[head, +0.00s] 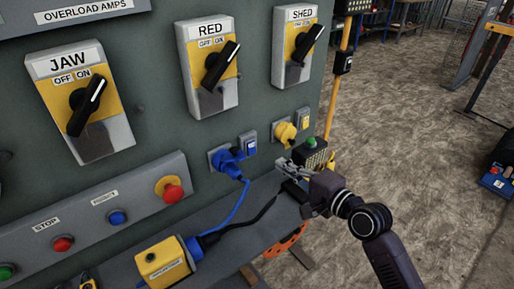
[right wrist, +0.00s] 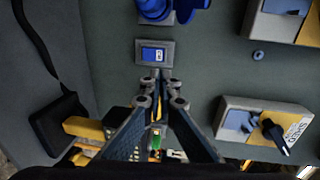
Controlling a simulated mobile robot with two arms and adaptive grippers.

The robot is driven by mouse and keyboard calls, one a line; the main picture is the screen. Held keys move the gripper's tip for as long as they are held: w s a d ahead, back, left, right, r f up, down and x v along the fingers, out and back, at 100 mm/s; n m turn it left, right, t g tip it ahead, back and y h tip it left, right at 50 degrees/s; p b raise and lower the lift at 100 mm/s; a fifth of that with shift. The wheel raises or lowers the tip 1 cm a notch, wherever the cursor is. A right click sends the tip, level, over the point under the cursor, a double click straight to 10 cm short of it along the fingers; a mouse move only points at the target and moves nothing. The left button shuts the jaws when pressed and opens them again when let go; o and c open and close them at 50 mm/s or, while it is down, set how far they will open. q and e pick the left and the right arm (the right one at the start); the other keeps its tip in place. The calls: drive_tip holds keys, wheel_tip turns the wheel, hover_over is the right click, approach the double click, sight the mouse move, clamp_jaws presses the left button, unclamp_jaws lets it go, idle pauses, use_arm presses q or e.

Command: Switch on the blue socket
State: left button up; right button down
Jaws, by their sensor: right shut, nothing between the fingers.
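The blue socket (head: 224,158) is on the grey-green panel in the head view, with a blue plug and cable in it. Its small blue rocker switch (head: 248,144) sits just to its right. In the right wrist view the switch (right wrist: 154,53) is in a grey frame, with the blue plug (right wrist: 155,8) above it at the top edge. My right gripper (head: 281,164) is shut and empty, to the lower right of the switch in the head view. In the wrist view its fingertips (right wrist: 161,76) lie just below the switch; contact cannot be told. My left gripper is out of view.
A yellow socket (head: 285,133) with its own switch (head: 304,119) is right of the blue one. JAW (head: 110,132), RED (head: 188,60) and SHED (head: 282,70) rotary switch boxes are above. A red emergency button (head: 172,190) and yellow connector box (head: 162,262) are lower left.

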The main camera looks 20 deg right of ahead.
sight(251, 144)
drive_tip(key=p+x, duration=0.1)
drive_tip(key=x, duration=1.1)
drive_tip(key=shift+w, duration=0.25)
